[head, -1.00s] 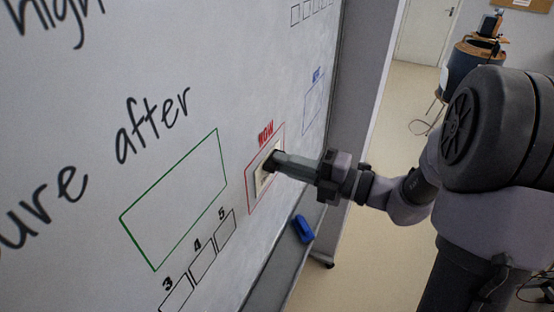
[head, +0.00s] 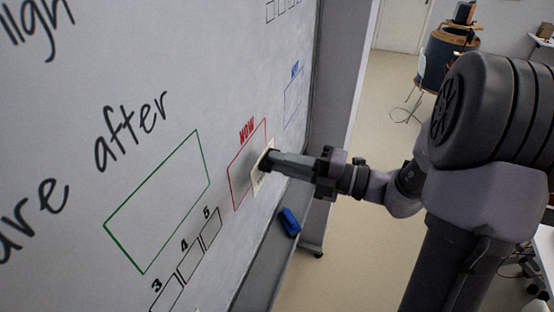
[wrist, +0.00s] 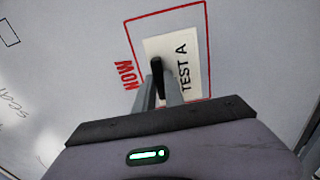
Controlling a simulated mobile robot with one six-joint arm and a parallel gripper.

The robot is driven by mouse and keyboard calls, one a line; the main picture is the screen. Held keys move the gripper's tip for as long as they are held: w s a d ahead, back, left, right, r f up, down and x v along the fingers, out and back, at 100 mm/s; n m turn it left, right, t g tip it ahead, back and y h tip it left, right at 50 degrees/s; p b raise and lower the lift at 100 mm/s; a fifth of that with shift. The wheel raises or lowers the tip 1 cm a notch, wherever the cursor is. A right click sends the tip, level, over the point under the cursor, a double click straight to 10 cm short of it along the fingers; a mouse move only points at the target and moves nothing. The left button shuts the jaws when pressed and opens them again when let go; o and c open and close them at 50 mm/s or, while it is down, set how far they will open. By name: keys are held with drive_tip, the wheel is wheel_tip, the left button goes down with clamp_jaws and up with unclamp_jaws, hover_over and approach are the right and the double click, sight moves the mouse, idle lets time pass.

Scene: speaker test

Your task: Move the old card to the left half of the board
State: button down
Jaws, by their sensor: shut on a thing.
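The whiteboard (head: 190,95) fills the left of the head view. A pale card (head: 262,174) is against or close to it, overlapping the right edge of the red frame (head: 235,182) labelled NOW. The wrist view shows the fingers (wrist: 163,88) around that dark piece. I cannot tell whether the card touches the board.
An empty green frame (head: 158,200) is left of the red one, above numbered boxes (head: 190,264). A small blue frame (head: 293,96) is farther right. A blue eraser (head: 289,221) rests on the board's tray. Handwriting covers the board's left side.

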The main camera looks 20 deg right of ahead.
drive_tip(key=shift+p+v, duration=0.4)
drive_tip(key=shift+v, duration=1.6)
